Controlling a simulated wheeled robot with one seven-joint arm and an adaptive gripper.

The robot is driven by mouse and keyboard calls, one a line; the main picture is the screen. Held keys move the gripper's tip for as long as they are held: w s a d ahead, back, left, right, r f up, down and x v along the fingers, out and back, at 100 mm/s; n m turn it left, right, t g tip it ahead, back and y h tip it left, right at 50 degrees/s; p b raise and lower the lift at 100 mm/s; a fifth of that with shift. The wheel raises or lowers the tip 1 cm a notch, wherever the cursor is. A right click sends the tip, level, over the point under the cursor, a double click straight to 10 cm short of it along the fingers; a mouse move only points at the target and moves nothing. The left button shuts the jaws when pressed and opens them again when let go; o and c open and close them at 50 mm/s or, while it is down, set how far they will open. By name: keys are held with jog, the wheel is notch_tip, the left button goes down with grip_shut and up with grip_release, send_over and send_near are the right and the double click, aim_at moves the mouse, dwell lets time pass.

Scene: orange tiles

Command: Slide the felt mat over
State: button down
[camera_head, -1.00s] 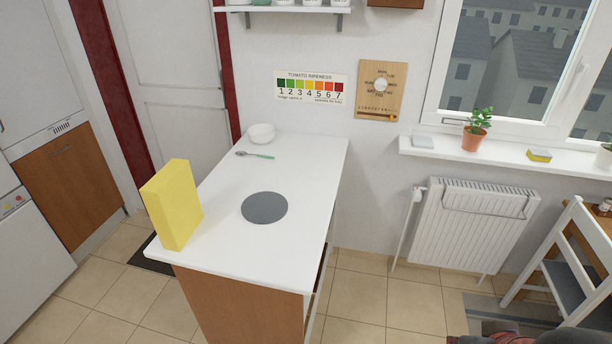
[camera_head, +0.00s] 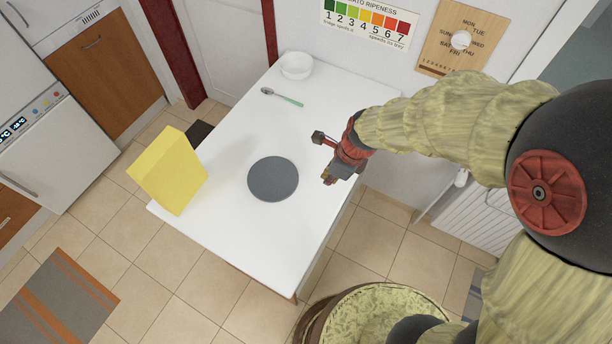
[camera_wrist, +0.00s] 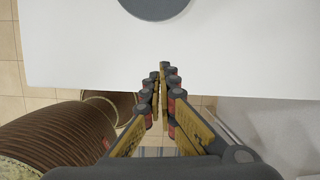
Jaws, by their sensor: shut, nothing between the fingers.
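The felt mat (camera_head: 273,179) is a round dark grey disc lying flat on the white counter top (camera_head: 235,225), near its middle. In the wrist view the mat (camera_wrist: 155,8) shows at the top edge, partly cut off. My gripper (camera_head: 322,158) is to the right of the mat in the head view, by the counter's right edge, and apart from the mat. In the wrist view my gripper (camera_wrist: 160,78) has its fingers together with nothing between them. They are over the near edge of the counter (camera_wrist: 80,55).
A tall yellow box (camera_head: 168,172) stands on the counter's left edge. A white bowl (camera_head: 296,66) and a spoon with a green handle (camera_head: 283,97) are at the far end. Bare counter surrounds the mat. A wooden calendar board (camera_head: 462,40) hangs on the wall.

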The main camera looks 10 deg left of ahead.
aim_at(303, 190)
jog(key=shift+m, duration=0.8)
jog(key=b+x, duration=0.1)
jog(key=x, duration=0.2)
jog(key=b+x, duration=0.1)
jog(key=x, duration=0.3)
jog(key=b+x, duration=0.1)
jog(key=x, duration=0.3)
jog(key=shift+s+a+f, duration=0.2)
jog(key=shift+a, duration=0.15)
jog(key=a, duration=0.1)
jog(key=w+a, duration=0.1)
jog(key=a, duration=0.1)
jog(key=shift+w, duration=0.15)
jog(key=shift+w+a, duration=0.2)
jog(key=shift+a, duration=0.15)
jog(key=shift+a, duration=0.1)
